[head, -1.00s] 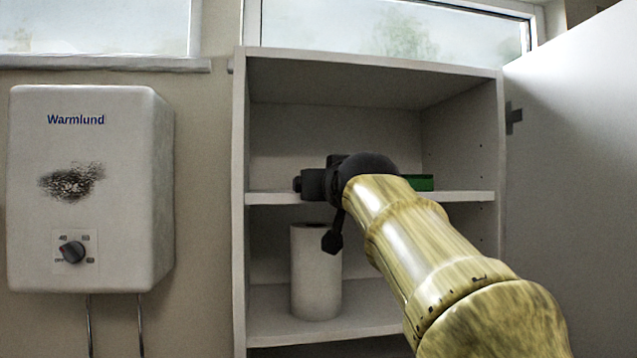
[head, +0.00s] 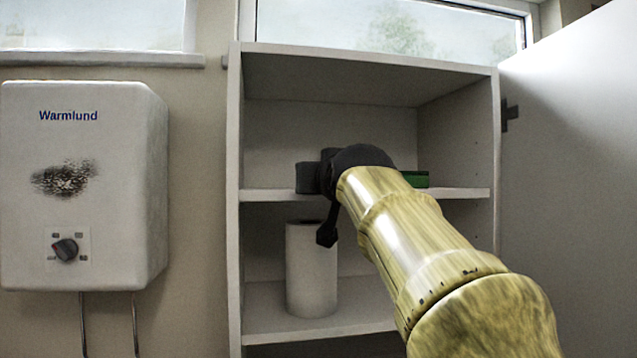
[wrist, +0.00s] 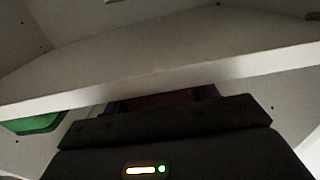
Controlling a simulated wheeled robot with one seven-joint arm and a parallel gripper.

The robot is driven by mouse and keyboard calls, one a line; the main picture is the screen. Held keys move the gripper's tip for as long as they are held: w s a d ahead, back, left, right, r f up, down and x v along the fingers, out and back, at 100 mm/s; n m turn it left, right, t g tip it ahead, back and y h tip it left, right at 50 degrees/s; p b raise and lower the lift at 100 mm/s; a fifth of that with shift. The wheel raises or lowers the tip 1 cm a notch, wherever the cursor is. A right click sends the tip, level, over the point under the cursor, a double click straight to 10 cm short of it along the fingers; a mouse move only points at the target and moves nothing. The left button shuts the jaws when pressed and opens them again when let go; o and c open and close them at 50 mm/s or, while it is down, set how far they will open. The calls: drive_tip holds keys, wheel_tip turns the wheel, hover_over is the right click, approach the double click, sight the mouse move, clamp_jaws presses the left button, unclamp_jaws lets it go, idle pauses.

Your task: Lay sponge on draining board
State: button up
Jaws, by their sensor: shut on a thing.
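My gripper (head: 316,178) is at the middle shelf of an open cabinet, seen from behind; my arm and wrist hide its fingertips in the head view. In the wrist view my gripper (wrist: 165,122) is a dark shape at the bottom, shut on a dark reddish, bluish-edged thing (wrist: 168,100). Only a strip of that thing shows, and I cannot tell for certain that it is the sponge. The draining board is not in view.
The cabinet's middle shelf (head: 268,195) bears a green thing (head: 415,180) right of my gripper. A white paper roll (head: 311,270) stands on the lower shelf. The open door (head: 575,180) bounds the right; a water heater (head: 80,185) hangs left.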

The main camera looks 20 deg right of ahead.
drive_tip(key=shift+w+d+r, duration=0.1)
drive_tip(key=shift+w+r, duration=0.05)
drive_tip(key=shift+r, duration=4.55)
